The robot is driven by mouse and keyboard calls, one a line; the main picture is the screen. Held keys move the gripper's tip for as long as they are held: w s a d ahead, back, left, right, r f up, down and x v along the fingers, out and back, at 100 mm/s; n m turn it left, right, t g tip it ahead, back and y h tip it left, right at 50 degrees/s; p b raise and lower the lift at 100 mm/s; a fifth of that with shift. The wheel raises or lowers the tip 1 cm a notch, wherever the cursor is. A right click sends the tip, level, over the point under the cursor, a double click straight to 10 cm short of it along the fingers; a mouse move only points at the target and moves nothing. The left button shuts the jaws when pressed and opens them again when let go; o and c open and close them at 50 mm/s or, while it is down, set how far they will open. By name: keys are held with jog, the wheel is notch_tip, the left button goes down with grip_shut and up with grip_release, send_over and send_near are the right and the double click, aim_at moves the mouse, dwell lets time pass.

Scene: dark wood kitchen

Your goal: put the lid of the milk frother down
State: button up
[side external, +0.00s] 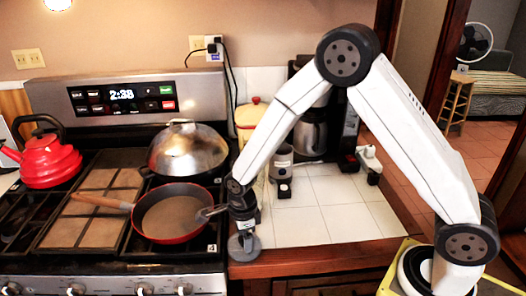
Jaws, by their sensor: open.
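A small grey cylindrical container (282,158), which looks like the milk frother, stands on the white tiled counter behind my forearm. Its upper part is close to the arm link in this view, and I cannot make out its lid or the lid's position. My gripper (243,238) hangs low at the front left of the counter, beside the stove edge. It is open, and I see nothing held in it. Its fingers are small and hard to separate here. The gripper is apart from the container, in front of it and to its left.
A red pan (172,220) with a wooden handle lies on the stove just left of my gripper. A domed pan (187,150), a red kettle (48,160), a cream pot (250,113) and a coffee maker (312,128) stand farther back. The tiled counter's front (310,225) is clear.

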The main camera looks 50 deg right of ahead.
notch_tip(320, 180, up, 12)
jog(key=shift+r, duration=0.15)
dwell(0.7)
dwell(0.5)
jog(key=s+d+n+t, duration=0.1)
jog(key=s+n, duration=0.3)
jog(key=n, duration=0.4)
jog(key=s+d+n, duration=0.4)
jog(key=n, duration=0.4)
jog(key=s+d+f+n+t, duration=0.1)
jog(key=s+n, duration=0.3)
jog(key=n, duration=0.4)
jog(key=shift+s+d+t, duration=0.25)
jog(key=shift+d+t, duration=0.05)
jog(key=shift+d, duration=0.55)
